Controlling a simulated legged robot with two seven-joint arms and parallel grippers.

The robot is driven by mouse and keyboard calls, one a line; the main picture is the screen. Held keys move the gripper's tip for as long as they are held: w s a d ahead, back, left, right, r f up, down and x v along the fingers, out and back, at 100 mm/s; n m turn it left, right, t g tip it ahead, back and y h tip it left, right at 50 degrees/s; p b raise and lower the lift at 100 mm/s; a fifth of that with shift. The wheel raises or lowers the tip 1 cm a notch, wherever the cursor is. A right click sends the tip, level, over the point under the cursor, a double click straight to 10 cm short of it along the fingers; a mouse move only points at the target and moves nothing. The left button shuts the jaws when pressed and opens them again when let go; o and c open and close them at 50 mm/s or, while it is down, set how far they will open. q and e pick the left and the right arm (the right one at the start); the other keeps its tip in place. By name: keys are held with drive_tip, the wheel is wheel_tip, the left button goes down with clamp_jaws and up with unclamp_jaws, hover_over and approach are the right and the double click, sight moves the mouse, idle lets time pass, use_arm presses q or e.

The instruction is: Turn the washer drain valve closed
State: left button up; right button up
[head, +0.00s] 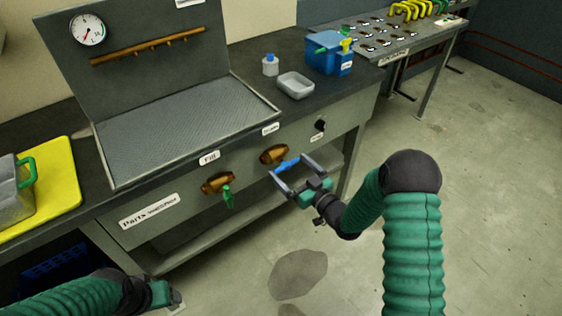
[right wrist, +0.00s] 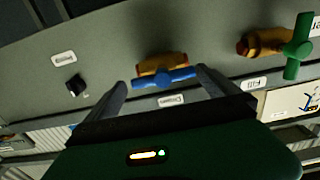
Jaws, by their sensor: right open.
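The drain valve is a brass body (head: 274,155) with a blue handle (head: 288,163), on the front panel of the grey parts washer (head: 160,222). The blue handle lies crosswise, about level, and also shows in the right wrist view (right wrist: 165,78). My right gripper (head: 289,166) is open in front of the valve, with one finger near each end of the handle. I cannot tell whether a finger touches it. My left gripper (head: 164,294) is low at the lower left, far from the valve; its jaws are not clear.
A brass fill valve (head: 216,183) with a green handle (head: 228,197) sits left of the drain valve. A black knob (head: 320,125) is to its right. A metal tray (head: 295,85), small bottle (head: 270,65) and blue box (head: 330,55) stand on the bench. The floor in front is open.

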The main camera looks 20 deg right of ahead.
sight(285, 164)
drive_tip(key=x, duration=0.4)
drive_tip(key=shift+w+a, duration=0.25)
drive_tip(key=shift+w, duration=0.05)
drive_tip(key=shift+w+a, duration=0.25)
drive_tip(key=shift+a, duration=0.05)
drive_tip(key=shift+d, duration=0.15)
drive_tip(key=shift+d, duration=0.15)
drive_tip(key=c, duration=1.2)
